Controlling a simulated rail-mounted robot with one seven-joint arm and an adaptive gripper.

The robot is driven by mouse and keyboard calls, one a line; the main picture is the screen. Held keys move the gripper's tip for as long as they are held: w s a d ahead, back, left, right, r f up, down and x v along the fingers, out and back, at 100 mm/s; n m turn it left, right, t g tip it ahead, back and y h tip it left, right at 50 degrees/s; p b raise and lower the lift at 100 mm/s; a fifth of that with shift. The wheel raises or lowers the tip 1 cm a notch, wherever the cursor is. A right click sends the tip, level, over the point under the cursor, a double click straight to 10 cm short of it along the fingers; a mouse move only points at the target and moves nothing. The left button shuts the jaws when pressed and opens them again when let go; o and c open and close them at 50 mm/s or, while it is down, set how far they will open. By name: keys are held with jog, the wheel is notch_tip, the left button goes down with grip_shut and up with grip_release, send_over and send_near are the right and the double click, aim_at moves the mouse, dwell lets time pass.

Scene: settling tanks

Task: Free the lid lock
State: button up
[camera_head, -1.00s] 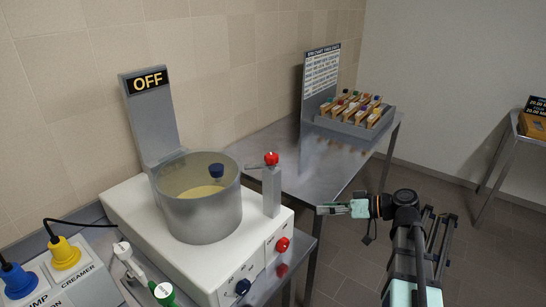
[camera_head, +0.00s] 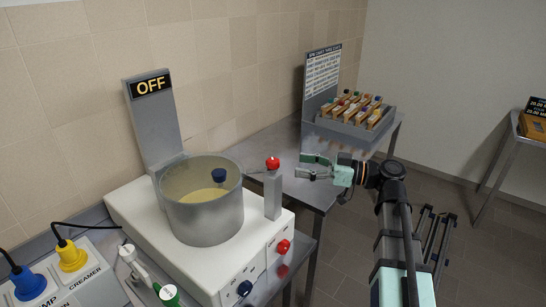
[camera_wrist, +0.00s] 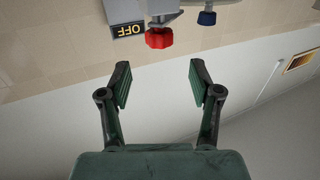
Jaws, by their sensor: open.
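The lid lock appears to be the grey post with a red knob (camera_head: 272,163) on the right side of the white machine (camera_head: 135,205), beside the round tank (camera_head: 207,212). The red knob also shows in the wrist view (camera_wrist: 159,38), upside down, ahead of the fingers. My gripper (camera_head: 306,167) is open and empty, a short way right of the knob and apart from it. In the wrist view its two fingers (camera_wrist: 158,86) stand wide apart with nothing between them. The tank holds yellowish liquid, and a dark blue knob (camera_head: 219,175) shows over it.
An OFF sign (camera_head: 150,85) stands behind the tank. A steel table (camera_head: 262,142) behind carries a rack of several bottles (camera_head: 350,112). Plugs, yellow (camera_head: 70,256) and blue (camera_head: 27,281), sit at lower left. Red (camera_head: 283,247) and blue (camera_head: 244,288) knobs are on the machine's front.

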aim_at(273, 160)
jog(key=p+x, duration=0.2)
jog(key=x, duration=0.7)
grip_shut()
